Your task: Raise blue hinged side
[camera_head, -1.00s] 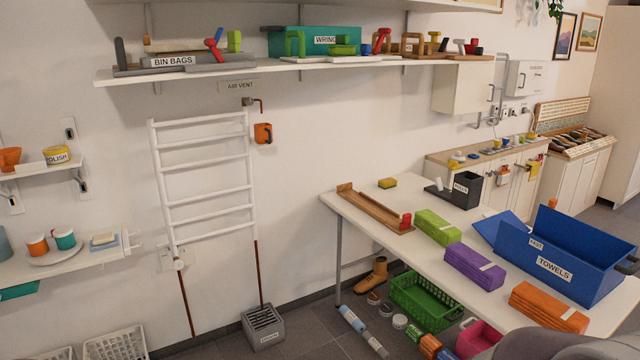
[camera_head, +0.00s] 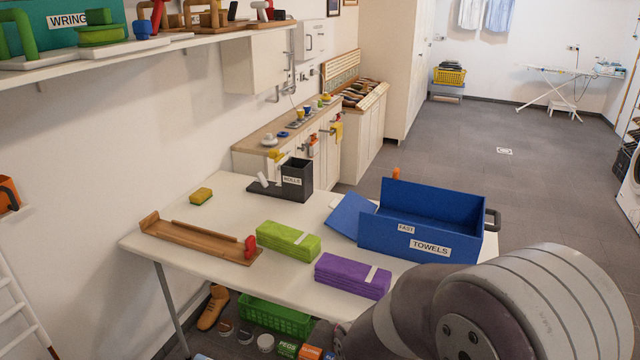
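A blue box labelled "FAST" and "TOWELS" (camera_head: 405,238) stands on the right part of the white table (camera_head: 212,262). Its blue hinged side (camera_head: 351,216) is folded down and slopes outward at the box's left end, so that end is open. A dark handle (camera_head: 493,220) sticks out at the box's right end. My arm covers the lower right of the view, in front of the table's near right part. Neither of my grippers shows.
Green towels (camera_head: 289,240) and purple towels (camera_head: 352,276) lie left and front of the box. A wooden tray (camera_head: 200,243), a yellow sponge (camera_head: 201,196) and a dark holder (camera_head: 297,178) stand on the table. A wall shelf (camera_head: 200,42) hangs at upper left.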

